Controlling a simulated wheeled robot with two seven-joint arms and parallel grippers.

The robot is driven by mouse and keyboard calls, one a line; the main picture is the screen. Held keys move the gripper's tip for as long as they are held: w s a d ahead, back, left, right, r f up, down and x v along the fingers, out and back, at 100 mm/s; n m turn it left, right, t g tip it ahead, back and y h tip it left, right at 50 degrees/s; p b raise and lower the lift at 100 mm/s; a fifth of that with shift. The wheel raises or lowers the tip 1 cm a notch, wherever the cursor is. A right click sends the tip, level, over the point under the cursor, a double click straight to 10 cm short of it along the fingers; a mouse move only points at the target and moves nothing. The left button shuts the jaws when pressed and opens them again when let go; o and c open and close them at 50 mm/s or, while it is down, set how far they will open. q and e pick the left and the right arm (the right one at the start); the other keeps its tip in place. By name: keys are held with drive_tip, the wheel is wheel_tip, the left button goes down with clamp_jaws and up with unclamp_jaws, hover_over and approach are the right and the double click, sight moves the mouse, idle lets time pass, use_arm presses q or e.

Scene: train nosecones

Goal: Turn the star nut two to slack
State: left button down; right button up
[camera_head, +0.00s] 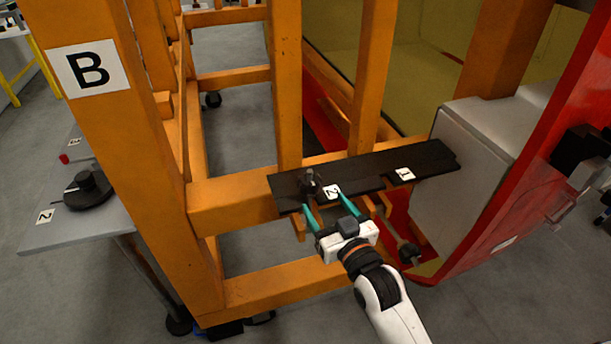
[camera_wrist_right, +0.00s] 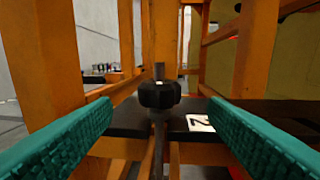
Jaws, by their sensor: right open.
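Star nut two (camera_head: 310,183) is a black lobed knob on a threaded stud, standing on the black plate (camera_head: 365,169) next to the white label "2" (camera_head: 332,191). In the right wrist view the star nut (camera_wrist_right: 160,95) is centred between the two teal fingers, with the stud rising above it and the label "2" (camera_wrist_right: 199,122) to its right. My right gripper (camera_head: 325,206) is open and empty, on the near side of the plate, its fingers pointing at the nut. No contact with the nut shows. My left gripper is not in view.
Orange frame posts (camera_head: 287,80) stand behind the plate, and a large post with a "B" sign (camera_head: 90,69) is at left. A label "1" (camera_head: 404,174) lies further right on the plate. A grey block (camera_head: 465,165) and red shell bound the right. A grey table (camera_head: 70,215) stands at left.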

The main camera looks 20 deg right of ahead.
sight(307, 177)
drive_tip(key=w, duration=0.3)
drive_tip(key=w+a+p, duration=0.1)
drive_tip(key=w, duration=0.6)
drive_tip(key=shift+w+a+p, duration=0.2)
drive_tip(key=shift+w+p, duration=0.1)
drive_tip(key=c, duration=1)
